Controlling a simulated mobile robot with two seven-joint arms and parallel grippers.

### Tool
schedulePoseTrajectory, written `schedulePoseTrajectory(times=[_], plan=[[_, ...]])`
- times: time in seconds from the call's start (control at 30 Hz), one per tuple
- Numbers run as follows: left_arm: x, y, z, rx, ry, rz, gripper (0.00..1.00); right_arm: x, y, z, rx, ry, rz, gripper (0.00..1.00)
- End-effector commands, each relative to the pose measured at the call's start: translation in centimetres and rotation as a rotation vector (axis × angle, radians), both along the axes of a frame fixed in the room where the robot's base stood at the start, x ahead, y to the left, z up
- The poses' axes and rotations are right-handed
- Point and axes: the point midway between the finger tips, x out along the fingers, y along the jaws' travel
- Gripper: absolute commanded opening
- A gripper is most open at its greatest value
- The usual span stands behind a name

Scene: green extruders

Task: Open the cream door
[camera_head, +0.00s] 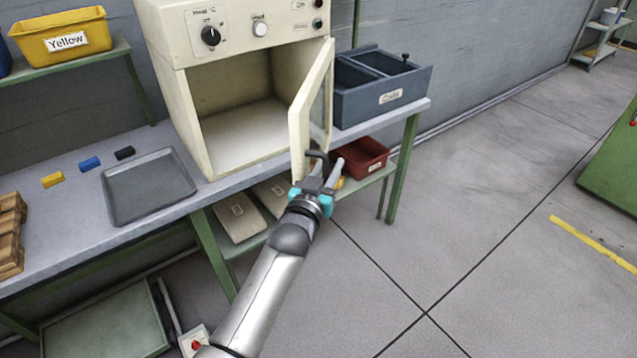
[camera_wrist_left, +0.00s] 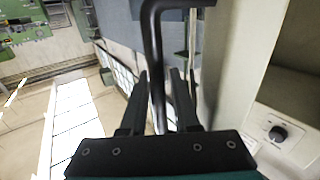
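The cream oven (camera_head: 163,40) stands on the bench with its cream door (camera_head: 302,118) swung well open, hinged on the right; its chamber is visible and looks empty. My left gripper (camera_head: 326,167) is at the door's outer face, near its free edge. In the left wrist view the dark curved handle (camera_wrist_left: 153,45) runs down between the two fingers of my left gripper (camera_wrist_left: 160,78). The fingers stand apart with narrow gaps beside the handle; whether one touches it is unclear. The cream door also shows in the left wrist view (camera_wrist_left: 240,50). My right gripper is not seen.
A blue-grey box (camera_head: 385,98) stands on the bench right of the door. A dark red bin (camera_head: 362,158) sits on the lower shelf behind my gripper. A grey tray (camera_head: 148,187) and small coloured blocks lie left of the oven.

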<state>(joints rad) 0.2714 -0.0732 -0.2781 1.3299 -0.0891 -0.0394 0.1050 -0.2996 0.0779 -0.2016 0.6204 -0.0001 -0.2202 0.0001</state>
Motion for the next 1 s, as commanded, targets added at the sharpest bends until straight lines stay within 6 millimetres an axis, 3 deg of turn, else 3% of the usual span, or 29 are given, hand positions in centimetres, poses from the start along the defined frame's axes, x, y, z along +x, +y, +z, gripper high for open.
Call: schedulePoseTrajectory(times=[0.7, 1.0], plan=[[-10.8, 3.2, 0.1, 0.001, 0.001, 0.000, 0.30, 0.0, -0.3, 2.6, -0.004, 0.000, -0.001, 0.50], [-13.8, 4.1, 0.1, 0.001, -0.001, 0.000, 0.30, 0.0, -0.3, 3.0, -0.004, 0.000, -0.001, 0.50]])
